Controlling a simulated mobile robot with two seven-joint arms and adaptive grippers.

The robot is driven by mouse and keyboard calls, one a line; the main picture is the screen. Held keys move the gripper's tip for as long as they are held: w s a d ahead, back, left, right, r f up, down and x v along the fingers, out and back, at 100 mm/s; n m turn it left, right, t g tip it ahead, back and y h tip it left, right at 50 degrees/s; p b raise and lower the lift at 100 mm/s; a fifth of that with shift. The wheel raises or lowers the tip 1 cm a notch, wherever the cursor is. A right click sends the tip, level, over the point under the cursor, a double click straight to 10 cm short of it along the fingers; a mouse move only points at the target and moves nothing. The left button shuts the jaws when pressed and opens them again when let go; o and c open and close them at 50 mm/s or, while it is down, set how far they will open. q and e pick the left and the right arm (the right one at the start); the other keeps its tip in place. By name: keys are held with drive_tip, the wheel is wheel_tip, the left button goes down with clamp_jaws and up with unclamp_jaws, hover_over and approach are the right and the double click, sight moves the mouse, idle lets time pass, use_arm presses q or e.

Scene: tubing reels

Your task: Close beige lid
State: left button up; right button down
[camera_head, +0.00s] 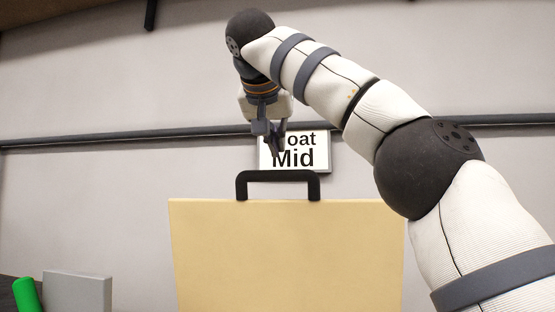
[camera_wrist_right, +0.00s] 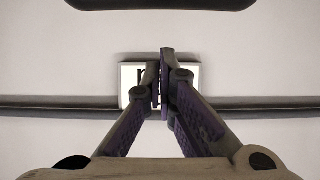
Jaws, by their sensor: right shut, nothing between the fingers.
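The beige lid (camera_head: 285,255) stands upright, raised, in the middle of the head view, with a black handle (camera_head: 278,176) on its top edge. My right gripper (camera_head: 272,145) is just above the handle's left part in the picture, in front of or over the wall sign; I cannot tell its depth from the handle. Its fingers (camera_wrist_right: 160,75) are together with nothing between them in the right wrist view. A dark bar, cut off at the top of the right wrist view (camera_wrist_right: 160,3), may be the handle. The box under the lid is out of view. My left gripper is not in view.
A white sign (camera_head: 310,155) reading "Mid" on its lower line hangs on the grey wall behind. A dark rail (camera_head: 80,140) runs along that wall. A grey block (camera_head: 77,291) and a green object (camera_head: 27,295) are at the lower left.

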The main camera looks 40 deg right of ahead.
drive_tip(key=f, duration=0.3)
drive_tip(key=shift+w+d, duration=0.25)
drive_tip(key=shift+d, duration=0.05)
drive_tip(key=shift+s+a+f, duration=0.2)
drive_tip(key=shift+s+a, duration=0.05)
drive_tip(key=shift+s, duration=0.05)
drive_tip(key=shift+w+f, duration=0.1)
